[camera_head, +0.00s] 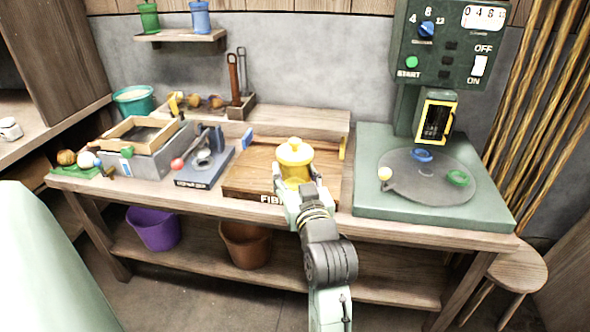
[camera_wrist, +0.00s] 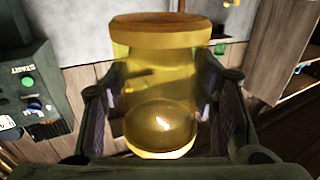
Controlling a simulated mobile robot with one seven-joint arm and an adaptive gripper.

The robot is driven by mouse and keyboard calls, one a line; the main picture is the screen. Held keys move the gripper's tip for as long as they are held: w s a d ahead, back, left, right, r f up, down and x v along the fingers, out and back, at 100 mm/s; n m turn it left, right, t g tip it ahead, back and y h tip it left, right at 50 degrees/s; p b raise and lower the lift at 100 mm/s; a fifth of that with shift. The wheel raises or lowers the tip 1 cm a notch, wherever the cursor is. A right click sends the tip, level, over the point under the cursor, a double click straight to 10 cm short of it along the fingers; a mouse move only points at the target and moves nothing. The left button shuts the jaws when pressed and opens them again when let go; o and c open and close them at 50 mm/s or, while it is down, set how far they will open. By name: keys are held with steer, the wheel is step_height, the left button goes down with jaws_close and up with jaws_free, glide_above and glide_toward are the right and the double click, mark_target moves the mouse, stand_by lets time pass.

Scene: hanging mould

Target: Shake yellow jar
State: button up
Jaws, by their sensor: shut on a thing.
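The yellow jar (camera_head: 294,160) has a pale yellow lid with a knob and is in front of the wooden board in the head view. My gripper (camera_head: 302,200) is shut on it from the near side. In the wrist view the jar (camera_wrist: 160,90) is see-through yellow, and a finger of my gripper (camera_wrist: 165,115) presses on each side. A rounded shape shows inside the jar near its lower end in that view. I cannot tell what it is. Whether the jar touches the board or hangs above it is hard to tell.
A wooden board (camera_head: 245,178) lies on the workbench behind the jar. A green machine (camera_head: 395,200) with a round plate stands at the right. A grey press (camera_head: 203,165) and grey box (camera_head: 155,160) stand left. A shelf (camera_head: 180,40) holds green and blue jars.

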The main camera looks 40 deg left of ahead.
mark_target(296, 147)
step_height(296, 147, up, 8)
steer(key=p, duration=0.6)
steer(key=shift+f, duration=0.3)
steer(key=shift+f+b, duration=3.05)
steer(key=shift+f, duration=0.65)
steer(key=shift+r, duration=0.2)
